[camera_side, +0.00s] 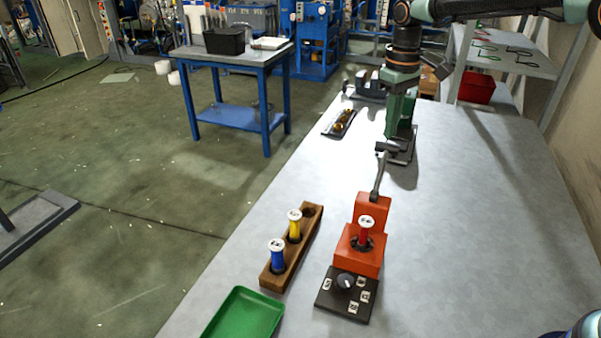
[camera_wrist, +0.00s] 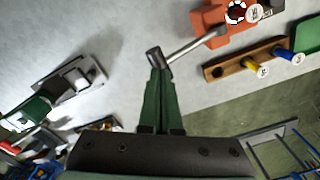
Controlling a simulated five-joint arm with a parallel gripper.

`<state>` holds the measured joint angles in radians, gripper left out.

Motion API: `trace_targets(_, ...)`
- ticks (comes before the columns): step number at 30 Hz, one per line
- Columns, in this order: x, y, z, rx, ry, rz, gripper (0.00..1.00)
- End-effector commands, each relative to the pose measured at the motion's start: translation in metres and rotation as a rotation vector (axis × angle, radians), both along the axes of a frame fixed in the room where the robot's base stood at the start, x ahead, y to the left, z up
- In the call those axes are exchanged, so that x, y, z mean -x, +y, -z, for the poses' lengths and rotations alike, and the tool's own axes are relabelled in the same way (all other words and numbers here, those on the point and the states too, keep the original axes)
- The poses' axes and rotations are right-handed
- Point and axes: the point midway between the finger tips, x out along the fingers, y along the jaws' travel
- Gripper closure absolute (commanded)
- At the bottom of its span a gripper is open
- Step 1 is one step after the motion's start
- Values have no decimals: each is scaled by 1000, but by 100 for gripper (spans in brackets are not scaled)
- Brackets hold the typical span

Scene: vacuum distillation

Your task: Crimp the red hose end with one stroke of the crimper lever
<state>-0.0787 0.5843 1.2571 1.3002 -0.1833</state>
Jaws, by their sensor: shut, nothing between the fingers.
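The orange crimper (camera_side: 372,212) stands on the grey bench with the red hose end (camera_side: 366,232) upright in its front block. Its lever (camera_side: 377,176) rises from the back, tilted away, with a dark crosswise grip on top. In the wrist view the lever (camera_wrist: 198,46) runs from the orange block (camera_wrist: 212,20) to the dark grip (camera_wrist: 154,56). My gripper (camera_side: 387,136) is shut and empty, pointing down at the lever's grip. In the wrist view my gripper's green fingers (camera_wrist: 159,74) end right at that grip; I cannot tell whether they touch.
A black dial plate (camera_side: 344,294) sits in front of the crimper. A wooden rack (camera_side: 291,250) left of it holds a blue hose end (camera_side: 277,252) and a yellow one (camera_side: 294,226). A green tray (camera_side: 243,318) lies nearest. The bench right of the crimper is clear.

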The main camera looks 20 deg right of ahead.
Motion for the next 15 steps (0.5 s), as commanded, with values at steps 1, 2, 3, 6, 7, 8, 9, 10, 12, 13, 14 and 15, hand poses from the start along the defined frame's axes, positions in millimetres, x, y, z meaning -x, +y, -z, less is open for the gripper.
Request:
trace_targets(1,0,0,0,0,0,0,100)
trace_targets(2,0,0,0,0,0,0,100)
trace_targets(3,0,0,0,0,0,0,100)
trace_targets(6,0,0,0,0,0,0,100)
trace_targets(7,0,0,0,0,0,0,100)
trace_targets(8,0,0,0,0,0,0,100)
trace_targets(9,0,0,1,0,0,0,100)
trace_targets(10,0,0,1,0,0,0,100)
trace_targets(12,0,0,3,0,1,0,100)
trace_targets(13,0,0,4,0,1,0,100)
trace_targets(14,0,0,6,0,1,0,100)
trace_targets(15,0,0,8,0,1,0,100)
